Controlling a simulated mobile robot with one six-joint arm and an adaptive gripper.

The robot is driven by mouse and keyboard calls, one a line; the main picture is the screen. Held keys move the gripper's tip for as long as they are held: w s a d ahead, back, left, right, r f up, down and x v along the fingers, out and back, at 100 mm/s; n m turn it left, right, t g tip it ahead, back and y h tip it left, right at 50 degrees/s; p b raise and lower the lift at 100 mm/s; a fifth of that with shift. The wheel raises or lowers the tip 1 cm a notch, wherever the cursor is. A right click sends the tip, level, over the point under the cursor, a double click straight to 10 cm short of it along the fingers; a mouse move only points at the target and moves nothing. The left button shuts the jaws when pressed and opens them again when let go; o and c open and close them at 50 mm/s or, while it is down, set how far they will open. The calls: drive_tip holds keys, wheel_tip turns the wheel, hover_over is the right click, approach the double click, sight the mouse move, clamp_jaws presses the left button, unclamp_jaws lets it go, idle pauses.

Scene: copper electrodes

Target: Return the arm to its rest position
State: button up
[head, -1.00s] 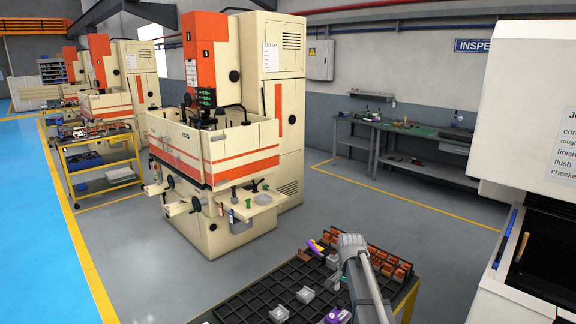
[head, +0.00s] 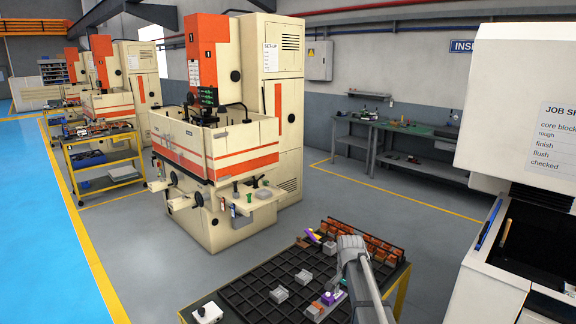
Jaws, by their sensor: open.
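My grey arm (head: 358,272) rises from the bottom right of the head view, over the right part of a dark gridded tray table. My gripper cannot be made out; the arm's own links seem to hide it. On the tray (head: 250,292) stand light grey blocks, one (head: 279,294) near the middle and one (head: 304,277) further right. A purple piece (head: 333,298) lies just left of my arm. Several copper-coloured electrodes (head: 372,246) stand in a rack along the tray's far right side.
A white box (head: 207,312) sits at the tray's near left corner. A cream and orange machine (head: 215,150) stands behind the tray, with floor between. A white cabinet with a job sheet (head: 559,135) stands close on the right. A grey workbench (head: 410,140) is at the back.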

drive_tip(key=s+f+n+b, duration=0.4)
drive_tip(key=s+f, duration=0.1)
drive_tip(key=s, duration=0.5)
drive_tip(key=s+a+f+n+b, duration=0.1)
drive_tip(key=s+f+n+b, duration=0.3)
drive_tip(key=s, duration=0.6)
drive_tip(key=shift+a+f+n+b, duration=0.2)
drive_tip(key=shift+f+n+b, duration=0.15)
drive_tip(key=shift+b, duration=0.25)
idle(0.6)
